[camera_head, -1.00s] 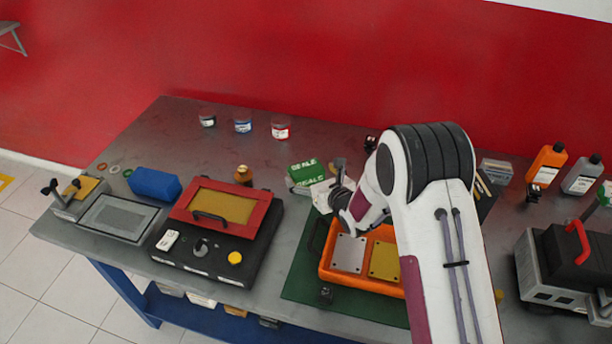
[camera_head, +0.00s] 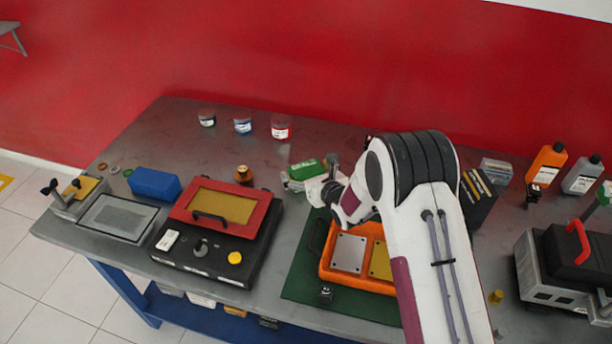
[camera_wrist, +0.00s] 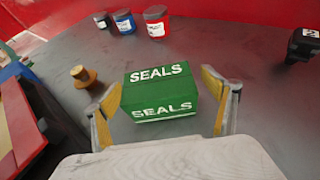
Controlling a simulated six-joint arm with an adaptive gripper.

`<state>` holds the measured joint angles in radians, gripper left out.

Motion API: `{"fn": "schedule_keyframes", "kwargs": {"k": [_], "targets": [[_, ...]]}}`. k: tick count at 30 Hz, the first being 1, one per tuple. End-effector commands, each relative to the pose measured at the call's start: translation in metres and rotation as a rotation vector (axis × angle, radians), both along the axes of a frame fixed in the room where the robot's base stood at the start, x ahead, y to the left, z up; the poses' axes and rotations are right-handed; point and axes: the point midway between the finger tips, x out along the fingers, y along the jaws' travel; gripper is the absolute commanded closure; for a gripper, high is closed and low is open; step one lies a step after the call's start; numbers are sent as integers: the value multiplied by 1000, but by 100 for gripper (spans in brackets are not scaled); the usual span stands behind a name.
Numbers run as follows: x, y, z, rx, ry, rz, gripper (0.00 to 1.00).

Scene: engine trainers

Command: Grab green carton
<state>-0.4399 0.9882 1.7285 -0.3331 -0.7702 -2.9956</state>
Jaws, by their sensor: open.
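The green carton (camera_wrist: 160,92) carries the white word SEALS on its top and front. In the wrist view it sits on the grey bench between the two yellow-padded fingers of my gripper (camera_wrist: 165,108). The fingers are open, one on each side, with the left one very close to the carton; I cannot tell whether it touches. In the head view the green carton (camera_head: 306,170) stands behind the orange tray, partly hidden by my gripper (camera_head: 318,188).
Three small jars (camera_head: 243,126) stand behind the carton. A brass knob-like piece (camera_head: 243,174) is to its left, beside the red-framed device (camera_head: 256,213). An orange tray (camera_head: 334,271) on a green mat lies in front. A dark box (camera_head: 478,197) stands to the right.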

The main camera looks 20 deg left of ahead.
Motion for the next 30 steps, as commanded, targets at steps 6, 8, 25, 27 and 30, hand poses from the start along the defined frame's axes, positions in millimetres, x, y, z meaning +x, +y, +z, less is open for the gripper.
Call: {"fn": "schedule_keyframes", "kwargs": {"k": [6,8,25,27,30], "targets": [[12,14,-5,1,-1,1,15],[16,17,-7,2,0,1,15],[25,24,-12,0,2,1,15],[25,24,-12,0,2,1,15],[25,24,-12,0,2,1,15]]}}
